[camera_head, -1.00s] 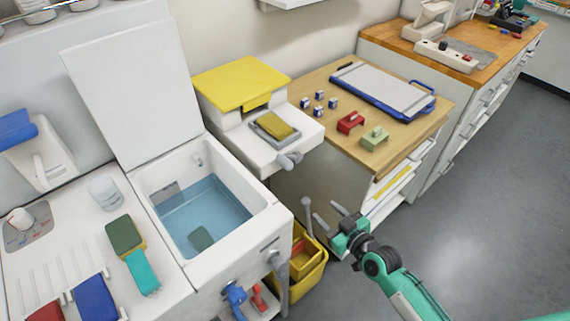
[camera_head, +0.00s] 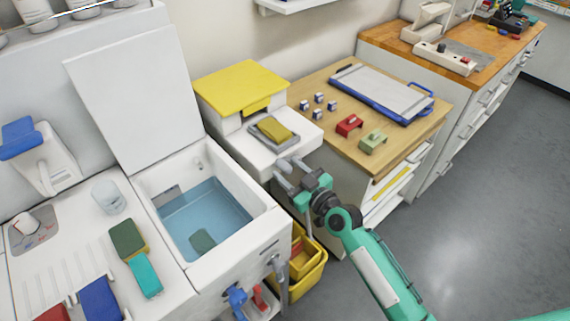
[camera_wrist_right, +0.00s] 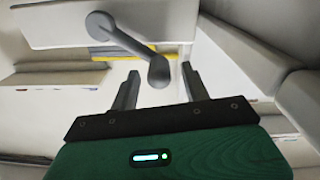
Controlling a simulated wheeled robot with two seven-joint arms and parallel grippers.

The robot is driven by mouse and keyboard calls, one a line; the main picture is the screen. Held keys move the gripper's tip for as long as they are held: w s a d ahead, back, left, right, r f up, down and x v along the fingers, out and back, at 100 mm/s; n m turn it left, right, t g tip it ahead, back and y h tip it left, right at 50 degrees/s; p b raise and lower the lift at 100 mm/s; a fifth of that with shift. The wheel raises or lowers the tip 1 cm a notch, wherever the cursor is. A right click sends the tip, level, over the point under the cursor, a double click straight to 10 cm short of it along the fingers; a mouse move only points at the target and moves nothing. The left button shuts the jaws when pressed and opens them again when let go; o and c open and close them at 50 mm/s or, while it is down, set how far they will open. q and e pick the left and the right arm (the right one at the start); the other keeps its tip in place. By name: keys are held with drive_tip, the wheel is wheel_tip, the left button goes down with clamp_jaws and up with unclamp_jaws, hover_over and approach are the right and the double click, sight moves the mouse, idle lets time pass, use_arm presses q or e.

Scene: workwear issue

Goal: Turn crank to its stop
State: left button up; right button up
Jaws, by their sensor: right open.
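The grey crank (camera_head: 283,164) is on the front of the white unit with the yellow lid (camera_head: 243,86). In the right wrist view the crank's arm (camera_wrist_right: 125,42) slants from its hub at upper left down to a rounded handle end. My right gripper (camera_head: 290,174) is at the crank, partly covering it in the head view. In the wrist view the gripper (camera_wrist_right: 160,72) is open, with the handle end showing between its two fingers. Contact with either finger cannot be made out. My left gripper is not in view.
Left of the unit is a water-filled basin (camera_head: 255,222) with a raised lid. A yellow bucket (camera_head: 317,272) stands below the crank. A wooden-topped cabinet (camera_head: 345,80) with a red block and a green block is to the right. The floor at right is clear.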

drive_tip(key=shift+x, duration=0.85)
drive_tip(key=shift+w+a, duration=0.1)
drive_tip(key=shift+w, duration=0.1)
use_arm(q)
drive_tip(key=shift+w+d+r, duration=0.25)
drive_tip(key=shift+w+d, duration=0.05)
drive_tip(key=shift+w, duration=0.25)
use_arm(e)
drive_tip(key=shift+f, duration=0.1)
clamp_jaws()
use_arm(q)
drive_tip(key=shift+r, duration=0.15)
use_arm(e)
drive_tip(key=shift+m, duration=0.3)
